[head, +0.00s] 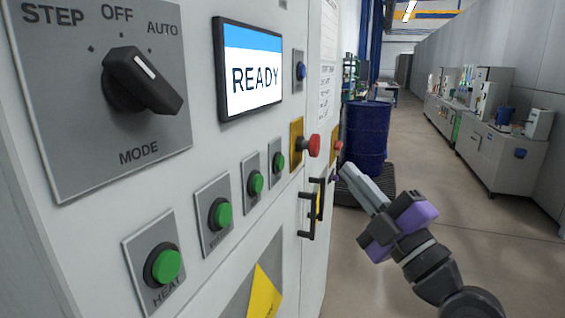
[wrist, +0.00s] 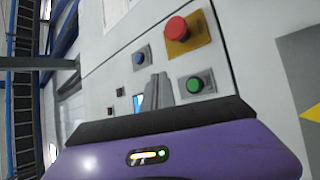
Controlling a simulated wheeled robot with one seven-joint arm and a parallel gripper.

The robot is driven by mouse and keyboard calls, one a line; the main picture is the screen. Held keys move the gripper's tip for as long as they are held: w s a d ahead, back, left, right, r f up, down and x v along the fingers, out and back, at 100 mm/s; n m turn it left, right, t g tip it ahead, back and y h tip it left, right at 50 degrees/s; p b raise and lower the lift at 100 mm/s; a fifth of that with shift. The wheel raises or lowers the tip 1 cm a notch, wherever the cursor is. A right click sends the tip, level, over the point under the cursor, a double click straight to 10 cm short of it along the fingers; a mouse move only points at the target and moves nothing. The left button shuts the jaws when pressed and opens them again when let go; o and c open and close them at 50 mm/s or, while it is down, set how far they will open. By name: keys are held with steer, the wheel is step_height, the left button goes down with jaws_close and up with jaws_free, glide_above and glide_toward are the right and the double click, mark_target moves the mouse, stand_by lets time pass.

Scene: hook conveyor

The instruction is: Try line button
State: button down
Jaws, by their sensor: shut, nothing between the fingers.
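The grey-white control cabinet fills the left of the head view. Several green buttons sit in a slanting row: one marked HEAT (head: 166,265), a second (head: 220,213), a third (head: 256,184) and a fourth (head: 279,161). Only the HEAT label reads clearly; I cannot tell which is the line button. My gripper (head: 347,170) is shut and empty, right of the cabinet and apart from the row. In the wrist view, my shut fingers (wrist: 158,88) stand in front of the panel, beside a green button (wrist: 194,85).
A screen (head: 254,72) reads READY beside a black mode knob (head: 143,80). A red mushroom button (head: 314,145) on yellow and black handles (head: 308,215) stick out from the cabinet. A blue drum (head: 366,140) stands behind my gripper. The floor to the right is clear.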

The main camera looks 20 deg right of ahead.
mark_target(281, 163)
steer(key=shift+a, duration=0.1)
steer(key=w+a+p, duration=0.3)
steer(key=w+a, duration=0.2)
steer(key=a, duration=0.2)
stand_by(0.5)
steer(key=shift+w, duration=0.15)
stand_by(1.9)
steer(key=shift+w+a, duration=0.15)
steer(key=shift+a, duration=0.15)
steer(key=shift+w+a+b, duration=0.25)
steer(key=shift+a+b, duration=0.05)
steer(key=shift+a, duration=0.1)
stand_by(0.9)
steer(key=shift+s+d+b, duration=0.5)
steer(key=shift+d+b, duration=0.15)
